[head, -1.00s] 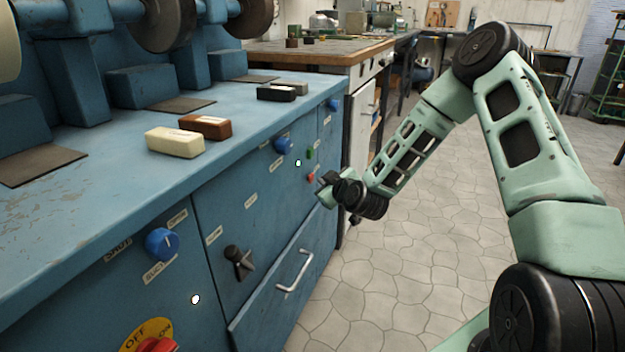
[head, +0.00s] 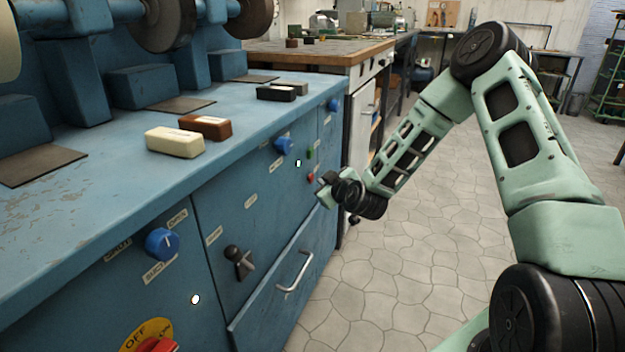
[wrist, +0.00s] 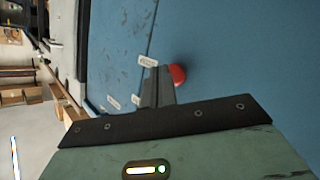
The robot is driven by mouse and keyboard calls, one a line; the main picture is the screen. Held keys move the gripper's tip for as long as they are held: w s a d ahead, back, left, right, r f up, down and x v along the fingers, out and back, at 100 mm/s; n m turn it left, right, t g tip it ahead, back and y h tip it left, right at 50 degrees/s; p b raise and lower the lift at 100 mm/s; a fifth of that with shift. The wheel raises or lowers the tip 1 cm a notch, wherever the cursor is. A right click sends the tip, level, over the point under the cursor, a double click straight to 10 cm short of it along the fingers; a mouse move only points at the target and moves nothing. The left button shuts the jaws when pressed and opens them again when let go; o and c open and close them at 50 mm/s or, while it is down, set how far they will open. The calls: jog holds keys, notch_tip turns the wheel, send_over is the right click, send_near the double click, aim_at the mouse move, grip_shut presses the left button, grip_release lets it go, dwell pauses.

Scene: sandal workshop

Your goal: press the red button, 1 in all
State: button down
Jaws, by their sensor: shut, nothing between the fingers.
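The red button (head: 310,177) sits on the blue front panel of the machine cabinet, below a small green button (head: 309,154). In the wrist view the red button (wrist: 178,75) shows as a red dome beside the fingertips, partly covered by them. My gripper (head: 324,188) is shut and empty, its tips close to the panel just right of and below the red button in the head view. In the wrist view my gripper (wrist: 158,85) points at the panel. I cannot tell whether the tips touch the button.
The blue cabinet (head: 60,230) fills the left, with blue knobs (head: 284,146), a black lever (head: 238,262), a drawer handle (head: 295,271) and a red switch on a yellow plate (head: 135,334). Wax-like blocks (head: 175,142) lie on its top. The tiled floor (head: 430,260) on the right is clear.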

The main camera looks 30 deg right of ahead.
jog(key=shift+w+a, duration=0.2)
jog(key=shift+w, duration=0.05)
jog(key=shift+w+a, duration=0.25)
jog(key=shift+w, duration=0.1)
dwell(0.7)
jog(key=shift+s+d, duration=0.1)
dwell(0.4)
jog(key=shift+s+d, duration=0.4)
jog(key=shift+s, duration=0.2)
jog(key=shift+d, duration=0.1)
jog(key=s+d, duration=0.1)
jog(key=s, duration=0.1)
jog(key=s+d, duration=0.2)
dwell(0.9)
